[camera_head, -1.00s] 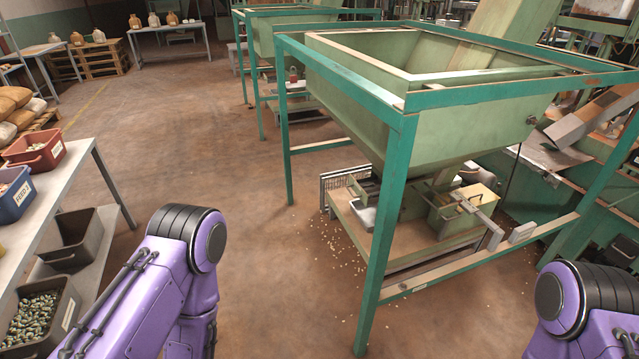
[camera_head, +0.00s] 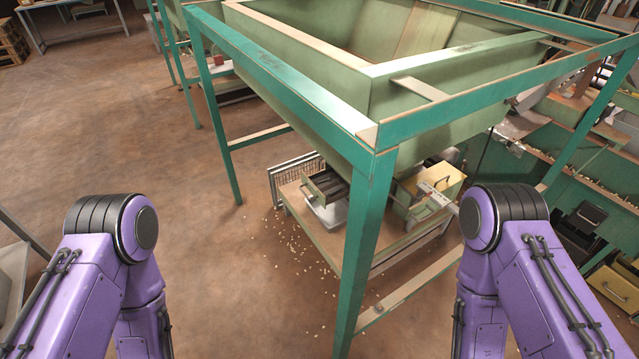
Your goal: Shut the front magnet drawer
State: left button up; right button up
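A green hopper (camera_head: 400,100) stands in a teal frame (camera_head: 368,240). Under it, a small open-topped green drawer (camera_head: 312,190) with dark bars inside sticks out at the left of the frame's near leg. It looks like the magnet drawer, pulled out; its inner end is hidden under the hopper. A light grey pan (camera_head: 326,216) sits just below it. My purple arms show at the lower left and lower right, apart from the drawer. Both grippers are below the picture and out of view.
A low trolley (camera_head: 310,232) stands under the hopper with a yellow-green box (camera_head: 440,183) on its right. The teal leg stands between my arms. Spilled nuts lie on the floor at the left of the trolley. The floor (camera_head: 150,140) at the left is mostly clear.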

aim_at(324, 185)
jog(key=k, duration=0.5)
jog(key=z, duration=2.4)
jog(key=k, duration=1.25)
jog(key=u, duration=1.4)
jog(key=i, duration=1.7)
